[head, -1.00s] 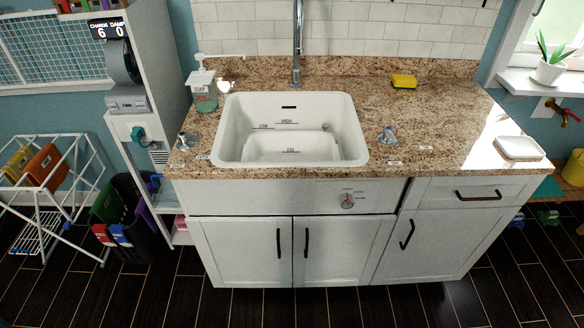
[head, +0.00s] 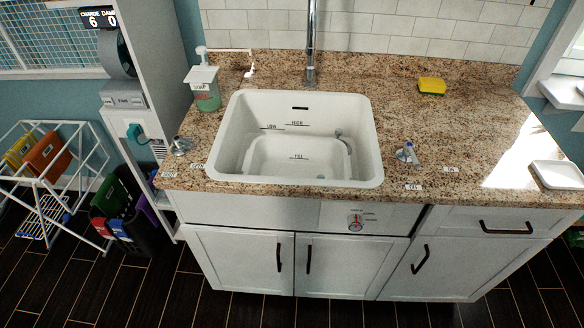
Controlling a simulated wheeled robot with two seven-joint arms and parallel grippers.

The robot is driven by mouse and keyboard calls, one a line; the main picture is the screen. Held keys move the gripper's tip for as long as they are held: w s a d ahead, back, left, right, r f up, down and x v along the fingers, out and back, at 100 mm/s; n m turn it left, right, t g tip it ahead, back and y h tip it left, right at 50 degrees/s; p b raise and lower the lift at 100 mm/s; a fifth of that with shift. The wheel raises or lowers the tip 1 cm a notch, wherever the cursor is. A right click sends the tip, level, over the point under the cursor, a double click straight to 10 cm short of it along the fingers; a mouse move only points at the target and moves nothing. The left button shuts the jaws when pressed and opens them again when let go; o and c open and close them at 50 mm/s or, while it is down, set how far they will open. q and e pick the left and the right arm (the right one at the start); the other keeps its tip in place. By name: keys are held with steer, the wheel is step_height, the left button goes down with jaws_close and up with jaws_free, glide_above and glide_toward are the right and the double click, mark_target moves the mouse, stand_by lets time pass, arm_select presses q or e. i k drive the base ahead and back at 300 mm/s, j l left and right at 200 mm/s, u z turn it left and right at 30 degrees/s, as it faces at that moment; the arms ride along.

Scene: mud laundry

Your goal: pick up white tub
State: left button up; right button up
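A white rectangular shape marked FILL, which looks like the white tub (head: 297,172), sits low inside the white sink (head: 372,150) in the head view. White on white makes its edges hard to tell from the basin. LOW and HIGH lines are marked on the sink's back wall above it. Neither of my grippers is in view.
The sink is set in a brown speckled counter (head: 455,130) above white cabinets. A tap (head: 310,45) stands behind it. A soap bottle (head: 206,95) and two handles (head: 180,146) (head: 407,153) flank it. A yellow sponge (head: 431,86) and white dish (head: 558,175) lie right.

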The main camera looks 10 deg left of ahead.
mark_target(268, 155)
steer(key=i+l+u, duration=0.35)
steer(key=i, duration=0.15)
steer(key=i+l+u, duration=0.35)
steer(key=k+l, duration=0.15)
steer(key=l, duration=0.25)
steer(key=k+l+u, duration=0.1)
steer(key=l, duration=0.3)
